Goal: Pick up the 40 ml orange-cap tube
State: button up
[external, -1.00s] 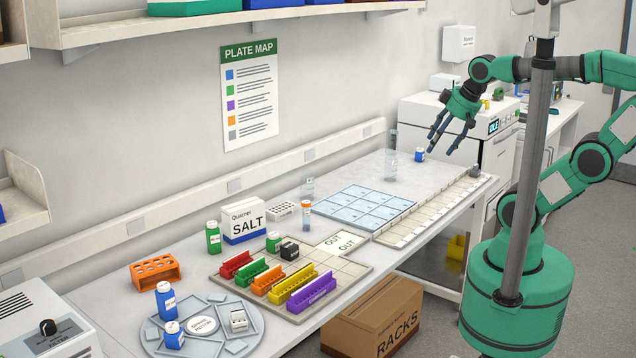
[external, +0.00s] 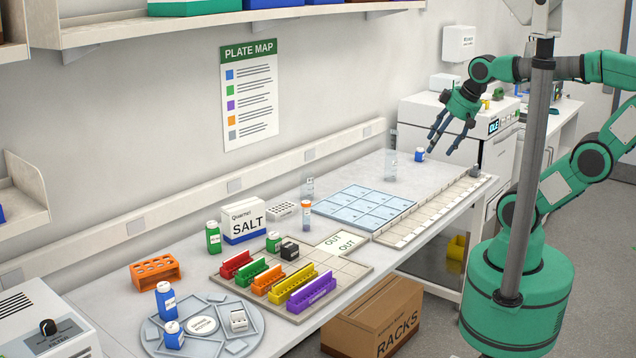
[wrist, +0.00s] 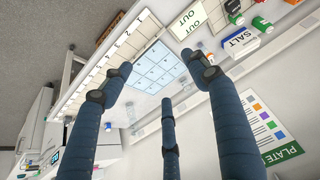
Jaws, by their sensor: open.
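The orange-cap tube (external: 305,209) stands upright on the bench, a small clear tube with an orange cap, between the SALT box and the OUT label. A clear vessel (external: 309,187) stands just behind it. My gripper (external: 441,149) is open and empty, in the air over the far right end of the bench, well to the right of the tube. In the wrist view my gripper's fingers (wrist: 160,85) are spread over the bench. A small orange spot by the right finger may be the tube's cap; I cannot tell.
A taller clear vessel (external: 391,165) and a blue bottle (external: 420,155) stand near my gripper. A blue grid mat (external: 367,207) lies flat between my gripper and the tube.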

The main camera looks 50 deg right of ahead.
jog(key=shift+c, duration=1.4)
jog(key=shift+w+r, duration=0.1)
jog(key=w+a+g+p, duration=0.1)
jog(key=w+a+p, duration=0.1)
jog(key=w, duration=1)
jog(key=w+a+g+p, duration=0.1)
jog(key=w+a+g, duration=0.1)
jog(key=w, duration=1)
jog(key=w+a+f+g+p, duration=0.1)
jog(key=w+a+f, duration=0.1)
jog(key=w+f, duration=0.4)
jog(key=w+a+f+p, duration=0.1)
jog(key=w+a+f, duration=0.1)
jog(key=w+f, duration=0.5)
jog(key=w+a+f+g+p, duration=0.1)
jog(key=w+a+f, duration=0.1)
jog(key=w+f, duration=0.4)
jog(key=shift+w+a+f+n+g, duration=0.15)
jog(key=shift+w, duration=0.4)
jog(key=shift+w+a+f+n+g, duration=0.1)
jog(key=shift+w+n+g, duration=0.05)
jog(key=shift+w, duration=0.4)
